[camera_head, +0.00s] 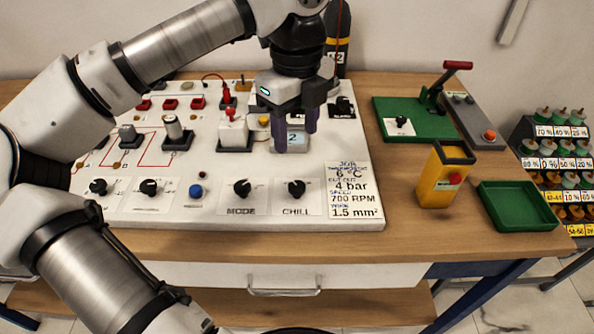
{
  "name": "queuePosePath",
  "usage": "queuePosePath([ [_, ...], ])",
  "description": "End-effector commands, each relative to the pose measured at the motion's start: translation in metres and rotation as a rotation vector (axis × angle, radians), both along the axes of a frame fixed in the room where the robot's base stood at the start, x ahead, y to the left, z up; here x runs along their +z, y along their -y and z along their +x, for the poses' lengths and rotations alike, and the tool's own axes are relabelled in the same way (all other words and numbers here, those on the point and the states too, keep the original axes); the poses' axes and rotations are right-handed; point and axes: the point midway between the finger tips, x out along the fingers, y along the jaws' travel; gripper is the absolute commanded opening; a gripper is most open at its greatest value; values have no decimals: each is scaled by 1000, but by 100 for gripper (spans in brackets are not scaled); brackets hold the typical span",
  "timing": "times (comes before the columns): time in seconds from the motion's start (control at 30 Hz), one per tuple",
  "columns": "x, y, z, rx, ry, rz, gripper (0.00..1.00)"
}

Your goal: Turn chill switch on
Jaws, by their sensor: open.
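The chill switch (296,188) is a black rotary knob on the white panel, above the printed word CHILL. It sits right of the similar MODE knob (242,187). The pointer direction on the chill knob is too small to tell surely. My gripper (296,136) points down over the panel, behind the chill knob in the picture and apart from it. Its two fingers are spread, on either side of a grey block labelled 2 (293,137). I cannot tell whether they touch the block. The fingers hide part of the panel behind.
The panel (250,212) also carries other black knobs (149,187), a blue button (196,191) and upright switches (174,128). A printed card (350,190) is right of the chill knob. A yellow bin (440,185), green tray (515,208) and green lever base (410,120) stand further right.

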Motion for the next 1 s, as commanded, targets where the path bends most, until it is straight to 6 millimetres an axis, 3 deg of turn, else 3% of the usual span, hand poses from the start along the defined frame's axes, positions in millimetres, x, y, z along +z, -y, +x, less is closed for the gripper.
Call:
queuePosePath([
  [0.3, -65, 1, -1, -5, -3, -6, 52],
  [0.53, -105, 1, -1, -3, -3, -6, 52],
  [0.7, -119, 1, 0, -3, 1, -5, 52],
  [1.0, -122, 1, 0, -3, 1, -4, 52],
])
